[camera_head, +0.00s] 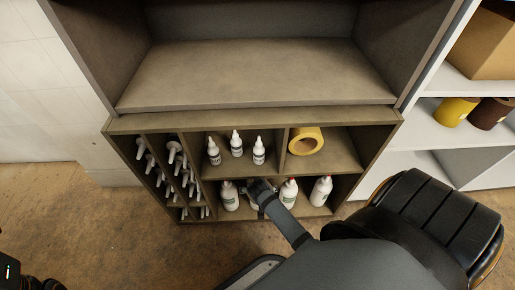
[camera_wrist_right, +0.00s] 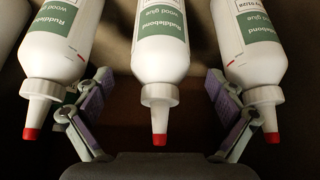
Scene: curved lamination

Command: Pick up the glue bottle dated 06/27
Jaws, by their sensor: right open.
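Several white glue bottles stand in the lower right compartment of the cabinet, such as one at the left (camera_head: 229,197), one right of my gripper (camera_head: 289,192) and one at the far right (camera_head: 321,191). My right gripper (camera_head: 260,187) reaches in among them and hides much of one. In the right wrist view, my right gripper (camera_wrist_right: 160,115) is open, its fingers either side of a middle bottle (camera_wrist_right: 160,55) with a red tip and green label. Neighbouring bottles (camera_wrist_right: 57,45) and (camera_wrist_right: 250,50) stand close outside the fingers. I cannot read the date 06/27 on any label.
Smaller white bottles (camera_head: 236,145) and a yellow roll (camera_head: 305,141) sit on the shelf above. Narrow slots at the left hold several white pieces (camera_head: 175,152). The cabinet's wide upper shelf (camera_head: 250,75) is bare. Yellow (camera_head: 455,111) and brown rolls stand at the right.

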